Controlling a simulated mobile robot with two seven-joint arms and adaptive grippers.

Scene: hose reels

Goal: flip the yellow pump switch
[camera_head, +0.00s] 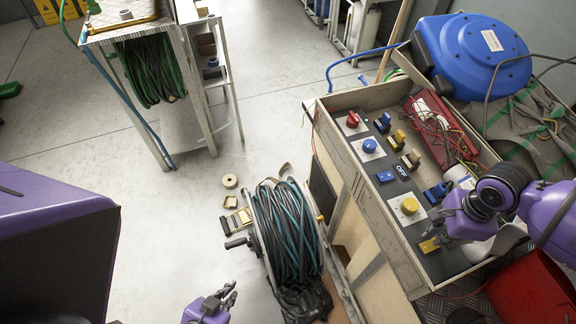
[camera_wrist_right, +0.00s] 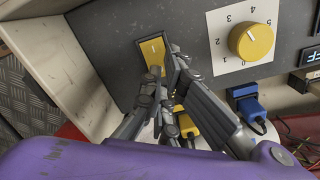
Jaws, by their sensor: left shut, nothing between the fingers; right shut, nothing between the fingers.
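The yellow pump switch (camera_head: 428,246) is a small rocker at the near end of the dark control panel, beside the yellow knob (camera_head: 410,206). In the right wrist view the switch (camera_wrist_right: 151,50) shows a yellow face with a small light mark in a dark frame. My right gripper (camera_head: 437,233) is shut and empty at the switch. In the wrist view its fingertips (camera_wrist_right: 170,62) overlap the switch's lower right side; I cannot tell whether they touch. My left gripper (camera_head: 223,296) is shut and empty, low over the floor, away from the panel.
The panel also bears a blue knob (camera_head: 369,146), a red knob (camera_head: 352,119), a blue switch (camera_head: 385,177) and a display reading OFF (camera_head: 402,170). Blue and yellow plugs (camera_head: 436,193) sit close to my right gripper. A hose reel (camera_head: 287,230) stands left of the panel.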

